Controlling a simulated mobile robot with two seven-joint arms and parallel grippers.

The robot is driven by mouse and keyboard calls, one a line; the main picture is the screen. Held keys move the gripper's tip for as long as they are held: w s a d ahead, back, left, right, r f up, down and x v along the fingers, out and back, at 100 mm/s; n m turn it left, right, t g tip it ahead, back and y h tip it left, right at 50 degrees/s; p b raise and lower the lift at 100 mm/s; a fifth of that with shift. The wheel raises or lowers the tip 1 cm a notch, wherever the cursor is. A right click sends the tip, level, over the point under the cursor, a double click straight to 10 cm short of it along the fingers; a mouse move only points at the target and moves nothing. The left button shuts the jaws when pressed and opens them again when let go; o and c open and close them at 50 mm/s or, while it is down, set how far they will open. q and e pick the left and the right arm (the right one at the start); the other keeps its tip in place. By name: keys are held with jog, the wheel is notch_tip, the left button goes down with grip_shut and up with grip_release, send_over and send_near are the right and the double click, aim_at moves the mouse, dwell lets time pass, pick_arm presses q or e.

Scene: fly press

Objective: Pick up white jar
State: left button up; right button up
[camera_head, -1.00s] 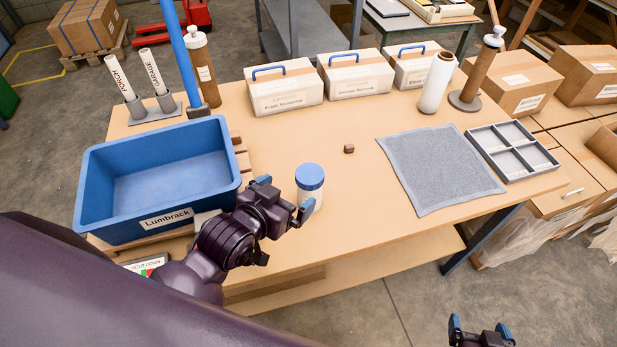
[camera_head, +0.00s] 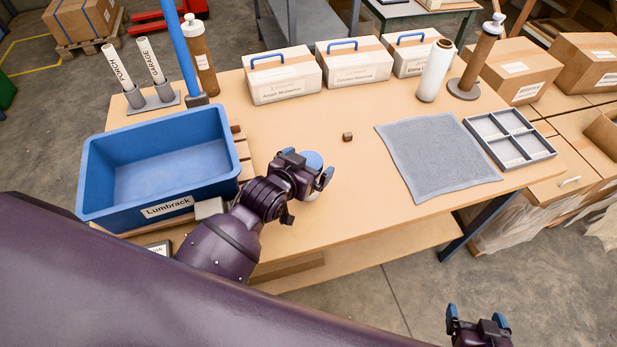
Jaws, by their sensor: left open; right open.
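The white jar with a blue lid (camera_head: 314,159) stands on the wooden table. My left gripper (camera_head: 306,167) is over and in front of it and hides most of it. Part of the blue lid shows between the fingers, and a bit of white body shows below the gripper. The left gripper is open; I cannot tell whether its fingers touch the jar. My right gripper (camera_head: 478,318) is open and empty, low at the right, over the floor in front of the table.
A blue bin (camera_head: 157,170) labelled Lumbrack is left of the jar. A small brown block (camera_head: 347,137), a grey mat (camera_head: 437,160) and a divided grey tray (camera_head: 510,138) lie to the right. White boxes (camera_head: 284,76) line the back. The table is clear around the block.

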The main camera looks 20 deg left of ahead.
pick_arm(q)
jog(key=shift+w+f, duration=0.1)
jog(key=shift+w, duration=0.1)
jog(key=shift+c, duration=0.3)
jog(key=c, duration=1.2)
